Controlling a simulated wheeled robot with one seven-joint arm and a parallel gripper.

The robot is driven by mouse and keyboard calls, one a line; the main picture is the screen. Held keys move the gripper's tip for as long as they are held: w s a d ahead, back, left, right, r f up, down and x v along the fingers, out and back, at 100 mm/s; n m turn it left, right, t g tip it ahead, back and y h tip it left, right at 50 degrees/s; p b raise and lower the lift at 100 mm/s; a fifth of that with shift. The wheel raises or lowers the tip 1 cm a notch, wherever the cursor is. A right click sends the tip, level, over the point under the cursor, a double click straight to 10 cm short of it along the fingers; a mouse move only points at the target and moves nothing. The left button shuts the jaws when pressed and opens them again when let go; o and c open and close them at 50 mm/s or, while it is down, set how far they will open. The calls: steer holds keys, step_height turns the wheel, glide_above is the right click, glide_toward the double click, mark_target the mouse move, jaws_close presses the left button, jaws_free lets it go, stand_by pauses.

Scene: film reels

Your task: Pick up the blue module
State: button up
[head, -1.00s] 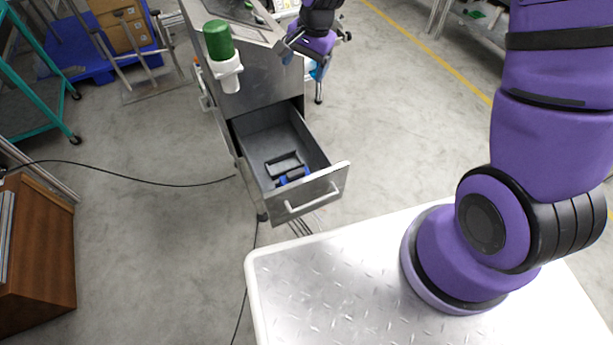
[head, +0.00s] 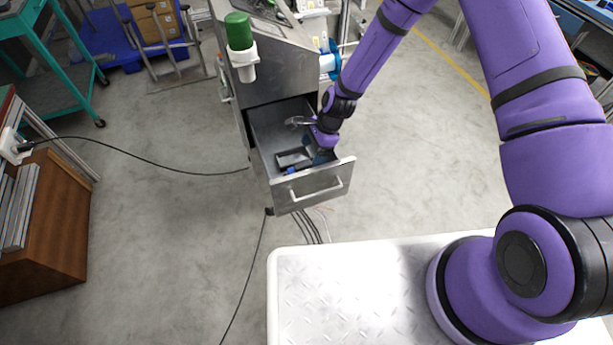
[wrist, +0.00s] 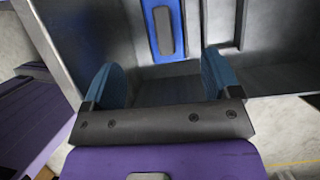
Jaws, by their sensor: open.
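The blue module (wrist: 163,28) lies inside the open drawer (head: 313,186), a blue bar with a grey inset on its face. In the head view only a small part of the blue module (head: 291,171) shows, beside a dark grey piece (head: 292,158). My gripper (wrist: 165,78) is open and empty, its two teal fingers spread apart. In the wrist view the module lies beyond the fingertips and roughly in line with the gap between them. In the head view my gripper (head: 312,140) is at the drawer's right side, partly hiding the inside.
The drawer's metal walls (wrist: 58,65) stand close around my gripper. The steel cabinet (head: 272,75) rises behind the drawer, with a green-capped white container (head: 240,35) on its left side. A cable (head: 150,170) runs across the floor at left.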

mark_target(304, 164)
steer(key=x, duration=0.9)
steer(key=shift+w+a+f, duration=0.15)
steer(key=shift+w+f, duration=0.05)
steer(key=shift+f, duration=0.15)
steer(key=shift+c, duration=0.5)
steer(key=c, duration=1.1)
